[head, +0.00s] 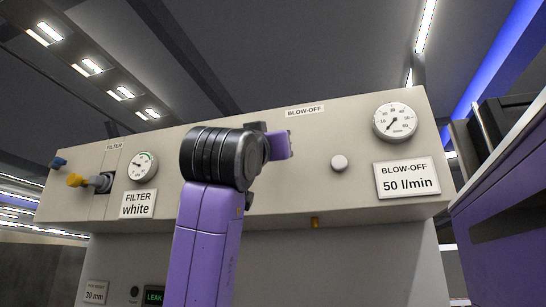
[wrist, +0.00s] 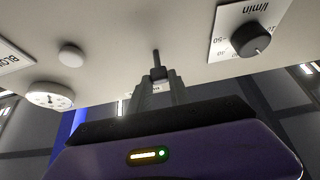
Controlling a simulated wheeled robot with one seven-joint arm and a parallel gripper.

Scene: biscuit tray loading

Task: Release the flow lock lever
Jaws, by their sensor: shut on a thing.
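My gripper (wrist: 158,82) is shut on a small dark lever (wrist: 156,58) that stands out from the pale panel in the wrist view. I take it for the flow lock lever; only its stem shows above the fingertips. A black flow knob (wrist: 251,40) with a white pointer line sits on an l/min scale plate, to the right of the lever and apart from my gripper. In the head view my gripper's purple body (head: 281,145) is in front of the panel (head: 360,203). There my arm and gripper hide the lever, the knob and the fingertips.
A round white button (head: 339,163), a blow-off gauge (head: 395,122) and a "BLOW-OFF 50 l/min" sign (head: 407,178) are right of my gripper. At left are a filter gauge (head: 142,167), a "FILTER white" sign (head: 138,204) and a yellow-ended handle (head: 76,180). A purple cabinet (head: 505,215) stands at far right.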

